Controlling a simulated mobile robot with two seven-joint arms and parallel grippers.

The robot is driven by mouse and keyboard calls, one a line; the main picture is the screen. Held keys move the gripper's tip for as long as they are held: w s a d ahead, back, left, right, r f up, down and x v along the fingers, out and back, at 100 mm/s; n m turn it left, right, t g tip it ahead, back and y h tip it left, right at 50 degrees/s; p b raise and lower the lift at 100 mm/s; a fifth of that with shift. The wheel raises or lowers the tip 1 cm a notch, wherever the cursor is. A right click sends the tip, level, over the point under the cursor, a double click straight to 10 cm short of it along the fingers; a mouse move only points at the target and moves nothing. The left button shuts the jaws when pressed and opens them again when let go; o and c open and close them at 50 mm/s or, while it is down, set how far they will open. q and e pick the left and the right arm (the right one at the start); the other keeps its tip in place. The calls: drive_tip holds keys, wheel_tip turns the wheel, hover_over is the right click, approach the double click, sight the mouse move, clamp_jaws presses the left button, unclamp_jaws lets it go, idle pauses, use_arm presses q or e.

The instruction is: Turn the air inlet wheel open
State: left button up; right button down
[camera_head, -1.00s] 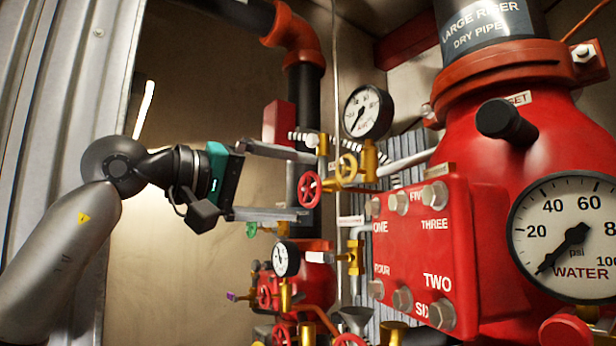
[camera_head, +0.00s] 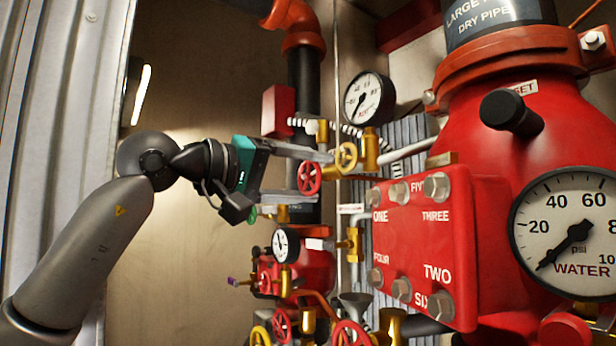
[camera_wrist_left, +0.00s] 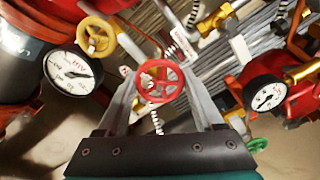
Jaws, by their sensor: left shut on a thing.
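A small red hand wheel (camera_head: 309,178) with spokes sits on the brass pipework left of the large red valve body. My left gripper (camera_head: 316,175) has its two grey fingers on either side of this wheel, shut on its rim. The left wrist view shows the red wheel (camera_wrist_left: 160,82) between the fingertips, facing the camera. I cannot read a label that names this wheel. A yellow wheel (camera_head: 346,157) stands just right of it and also shows in the left wrist view (camera_wrist_left: 96,37). My right gripper is not in view.
A black-rimmed gauge (camera_head: 369,98) stands just above right of the wheels. A smaller gauge (camera_head: 285,245) and more valves lie below. The red cover plate (camera_head: 420,245) and large water gauge (camera_head: 574,234) are at right. Open space lies left of the pipes.

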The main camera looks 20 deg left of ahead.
use_arm(q)
drive_tip(key=c, duration=0.6)
drive_tip(key=shift+c, duration=0.2)
